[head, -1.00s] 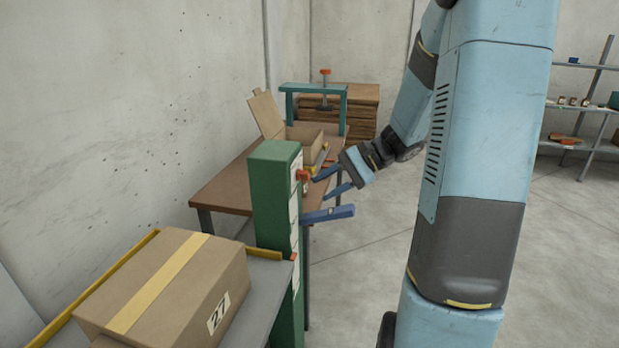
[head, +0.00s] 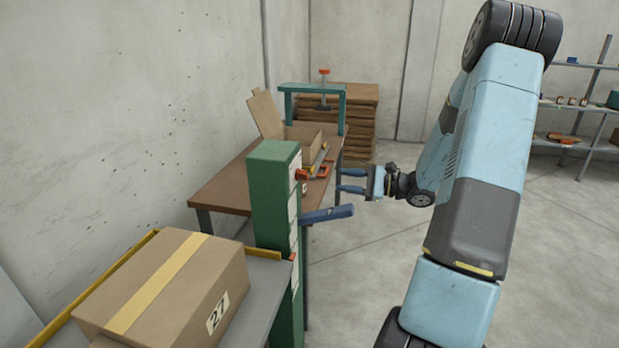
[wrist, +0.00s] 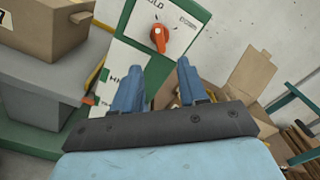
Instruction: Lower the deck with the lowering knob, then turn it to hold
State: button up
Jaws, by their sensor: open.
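The orange-red lowering knob (head: 301,174) is on the side of the green column (head: 274,200), near its top. In the wrist view the knob shows beyond the gap between the blue fingers (wrist: 159,68). The grey deck (head: 262,292) carries a cardboard box marked 27 (head: 175,285).
A blue lever (head: 328,214) sticks out from the column below the knob, under my gripper. Behind is a brown table (head: 222,188) with an open carton (head: 303,136) and a teal frame (head: 315,88). The floor to the right of the column is open.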

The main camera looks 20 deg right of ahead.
aim_at(308, 176)
jog(key=x, duration=1.1)
jog(key=shift+a, duration=0.2)
grip_shut()
